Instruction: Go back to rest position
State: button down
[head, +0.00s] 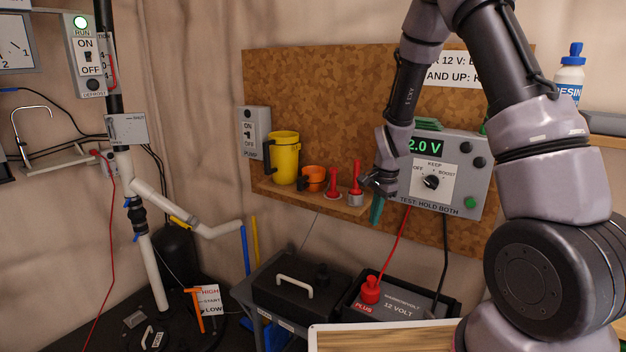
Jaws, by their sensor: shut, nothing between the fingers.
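My gripper (377,200) is shut and empty, in front of the cork board's small shelf and just left of the grey test panel. Its fingers point down and look apart from the panel, though the depth is hard to judge. My arm comes down from the upper right and hides part of the panel's left edge and display.
The shelf (296,196) holds a yellow jug (285,158), an orange cup (313,178) and red-handled tools (356,178). Below stand a black box (300,288) and a 12 volt battery (405,306) with a red plug (370,290). A wooden-topped board (385,338) lies at the front. Pipes stand left.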

jog(key=s+d+r+n+t, duration=0.1)
jog(key=s+r, duration=0.1)
jog(key=r, duration=0.5)
jog(key=s+d+r+n+t+y, duration=0.1)
jog(key=s+r, duration=0.2)
jog(key=r, duration=0.4)
jog(key=s+d+r+n+t, duration=0.1)
jog(key=s+r+n, duration=0.1)
jog(key=r, duration=0.6)
jog(key=s+d+r+n+t, duration=0.1)
jog(key=s+r+n, duration=0.1)
jog(key=s+r, duration=0.3)
jog(key=s+d+r+n+t, duration=0.1)
jog(key=s+r+n+t, duration=0.1)
jog(key=s+r, duration=0.4)
jog(key=s, duration=0.5)
jog(key=shift+s+d+r, duration=0.2)
jog(key=shift+s+d, duration=0.05)
jog(key=shift+d, duration=0.1)
